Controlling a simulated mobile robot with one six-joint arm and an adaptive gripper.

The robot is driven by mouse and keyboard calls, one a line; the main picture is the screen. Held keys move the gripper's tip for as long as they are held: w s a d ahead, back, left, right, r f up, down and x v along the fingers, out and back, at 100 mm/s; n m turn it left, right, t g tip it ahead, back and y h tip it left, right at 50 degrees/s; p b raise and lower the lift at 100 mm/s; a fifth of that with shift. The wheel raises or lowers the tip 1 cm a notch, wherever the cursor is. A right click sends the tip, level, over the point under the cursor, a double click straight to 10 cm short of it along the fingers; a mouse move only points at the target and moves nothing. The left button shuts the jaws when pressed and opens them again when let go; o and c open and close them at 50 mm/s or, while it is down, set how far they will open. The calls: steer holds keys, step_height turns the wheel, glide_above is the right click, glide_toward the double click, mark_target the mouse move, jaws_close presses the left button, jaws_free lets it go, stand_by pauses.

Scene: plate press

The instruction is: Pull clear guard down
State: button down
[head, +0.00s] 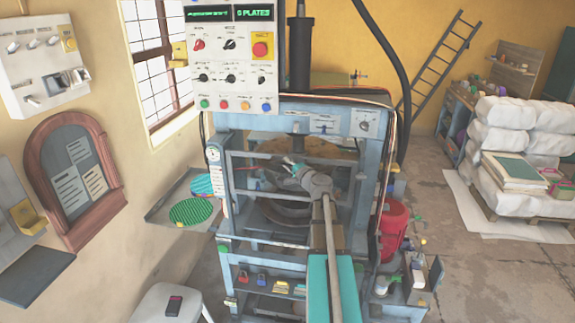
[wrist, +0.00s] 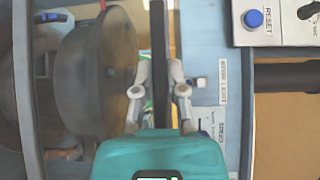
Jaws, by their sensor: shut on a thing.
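The clear guard (head: 230,176) is a grey-framed see-through panel across the front of the blue press, in the middle of the head view. My gripper (head: 291,166) is at the guard's front, with my arm reaching up to it from below. In the wrist view my gripper (wrist: 159,95) has its two fingers on either side of a dark bar (wrist: 158,35), which seems to belong to the guard. The fingers are shut on this bar. My gripper hides part of the guard behind it, and the clear pane itself is hard to make out.
A control box (head: 232,60) hangs above the press (head: 330,118). A round platen (wrist: 88,80) is close beside the bar in the wrist view. A side tray with a green disc (head: 192,211) is at left. A red bucket (head: 393,228) stands at right.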

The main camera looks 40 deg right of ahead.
steer(key=b, duration=1.7)
glide_toward(280, 197)
steer(key=w, duration=0.4)
steer(key=shift+w+d, duration=0.2)
steer(key=shift+w, duration=0.2)
steer(key=shift+a, duration=0.1)
steer(key=shift+s+f, duration=0.1)
steer(key=shift+s, duration=0.05)
steer(key=c, duration=0.8)
jaws_free()
steer(key=shift+f, duration=0.1)
steer(key=shift+o, duration=0.6)
steer(key=s, duration=1.1)
steer(key=shift+s+a, duration=0.4)
